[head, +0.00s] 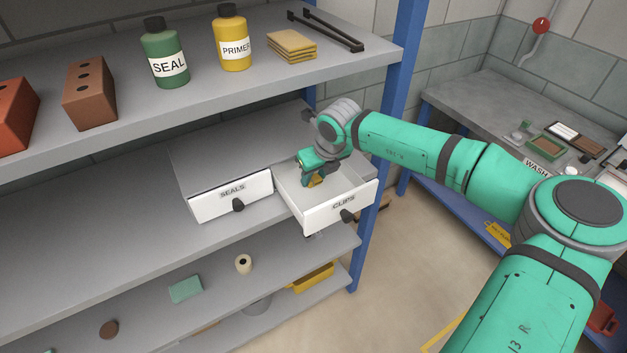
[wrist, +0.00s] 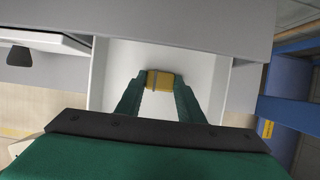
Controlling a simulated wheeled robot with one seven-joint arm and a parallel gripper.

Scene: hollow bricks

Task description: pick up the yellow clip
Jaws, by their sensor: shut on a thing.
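The yellow clip (wrist: 160,80) is between my two green fingertips in the wrist view, and both touch its sides. It shows as a small yellow patch in the head view (head: 315,181). My gripper (head: 313,174) is shut on it and reaches down into the open drawer labelled CLIPS (head: 325,214). The white drawer floor lies around the clip in the wrist view. I cannot tell whether the clip still touches that floor.
The upper shelf (head: 200,108) holds a green SEAL bottle (head: 165,54), a yellow PRIMER bottle (head: 233,38) and bricks. A blue post (head: 368,235) stands right of the open drawer.

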